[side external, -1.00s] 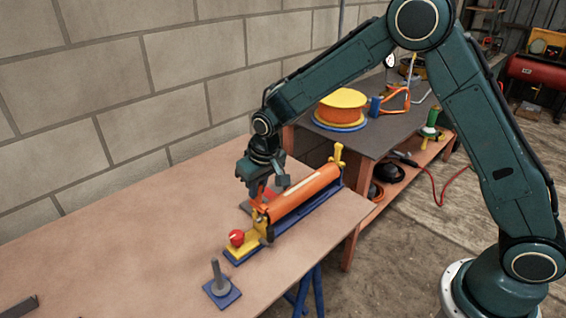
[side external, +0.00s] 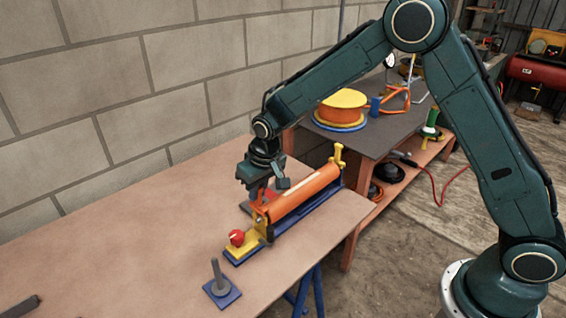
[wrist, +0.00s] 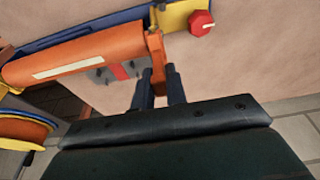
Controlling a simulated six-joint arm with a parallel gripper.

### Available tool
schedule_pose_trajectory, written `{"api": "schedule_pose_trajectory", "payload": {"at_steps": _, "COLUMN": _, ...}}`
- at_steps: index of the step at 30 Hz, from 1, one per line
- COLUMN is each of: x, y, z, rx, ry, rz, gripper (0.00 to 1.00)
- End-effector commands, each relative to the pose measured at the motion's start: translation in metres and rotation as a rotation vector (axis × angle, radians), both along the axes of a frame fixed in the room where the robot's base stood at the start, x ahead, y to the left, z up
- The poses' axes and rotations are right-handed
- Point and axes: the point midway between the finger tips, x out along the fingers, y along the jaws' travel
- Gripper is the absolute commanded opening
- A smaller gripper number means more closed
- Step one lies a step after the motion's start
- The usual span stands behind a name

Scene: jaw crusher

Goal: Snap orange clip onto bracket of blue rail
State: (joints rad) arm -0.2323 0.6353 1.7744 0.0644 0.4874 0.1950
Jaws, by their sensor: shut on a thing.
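The blue rail (side external: 318,208) lies on the workbench with a long orange cylinder (side external: 305,194) along it. A yellow bracket (side external: 261,230) stands at its near end; in the wrist view the bracket (wrist: 172,17) is at the top. The orange clip (wrist: 155,52) is a narrow upright piece at the cylinder's end, just beside the bracket. My gripper (wrist: 160,74) is shut on the clip, its two dark fingers close around its lower part. In the side view my gripper (side external: 260,193) points down behind the bracket. Whether the clip touches the bracket is unclear.
A red knob (side external: 237,238) sits on the yellow near end. A blue plate with a grey peg (side external: 220,287) stands in front. A grey plate with a red part (wrist: 118,70) lies beside the rail. The workbench (side external: 130,230) is mostly clear to the left.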

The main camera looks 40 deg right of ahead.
Motion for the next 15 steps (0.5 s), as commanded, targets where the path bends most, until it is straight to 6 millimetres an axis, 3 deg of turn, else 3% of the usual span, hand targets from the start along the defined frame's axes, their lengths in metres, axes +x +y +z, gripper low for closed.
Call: {"api": "schedule_pose_trajectory", "payload": {"at_steps": 15, "x": -0.0001, "y": 0.0, "z": -0.0095, "rx": 0.0, "ry": 0.0, "rz": 0.0, "gripper": 0.0}}
